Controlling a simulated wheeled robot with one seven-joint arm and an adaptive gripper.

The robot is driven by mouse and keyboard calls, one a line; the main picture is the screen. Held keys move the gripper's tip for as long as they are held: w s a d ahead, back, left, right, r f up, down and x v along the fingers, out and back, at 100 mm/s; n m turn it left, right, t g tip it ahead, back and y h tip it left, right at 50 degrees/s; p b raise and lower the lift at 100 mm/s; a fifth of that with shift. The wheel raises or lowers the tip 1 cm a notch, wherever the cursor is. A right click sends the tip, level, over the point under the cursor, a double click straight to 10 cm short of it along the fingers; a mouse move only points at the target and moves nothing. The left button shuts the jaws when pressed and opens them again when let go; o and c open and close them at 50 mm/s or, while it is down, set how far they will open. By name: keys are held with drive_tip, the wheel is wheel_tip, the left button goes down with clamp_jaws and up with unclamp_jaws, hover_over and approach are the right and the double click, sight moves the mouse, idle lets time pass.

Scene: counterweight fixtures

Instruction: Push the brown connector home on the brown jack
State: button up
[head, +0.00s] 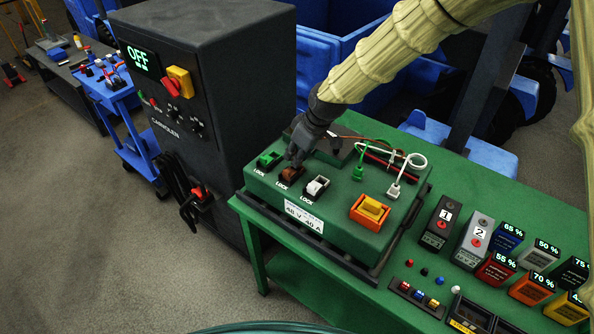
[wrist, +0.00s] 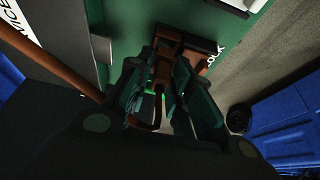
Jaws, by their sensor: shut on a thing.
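The green fixture box (head: 330,215) bears a row of jacks marked LOCK. The brown jack (head: 287,177) sits between the green jack (head: 268,160) and the white jack (head: 317,187). My gripper (head: 294,158) is right above the brown jack and partly covers it. In the wrist view my gripper (wrist: 160,88) is shut on the brown connector (wrist: 163,72). The connector's front end is at the brown jack (wrist: 207,52); I cannot tell how deep it sits. A brown cable (wrist: 50,55) runs off to the upper left.
A green connector (head: 357,174) and a white connector (head: 394,190) stand on the box to the right. An orange-framed yellow switch (head: 370,209) is at the box's front right. A dark cabinet (head: 205,100) showing OFF stands close on the left.

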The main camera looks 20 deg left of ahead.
drive_tip(key=shift+f, duration=0.65)
drive_tip(key=shift+s+f, duration=0.1)
drive_tip(key=shift+f, duration=0.15)
idle(0.8)
drive_tip(key=o, duration=0.8)
drive_tip(key=shift+c, duration=0.2)
drive_tip(key=shift+r, duration=0.1)
drive_tip(key=shift+r+p, duration=1.05)
drive_tip(key=shift+r, duration=0.7)
clamp_jaws()
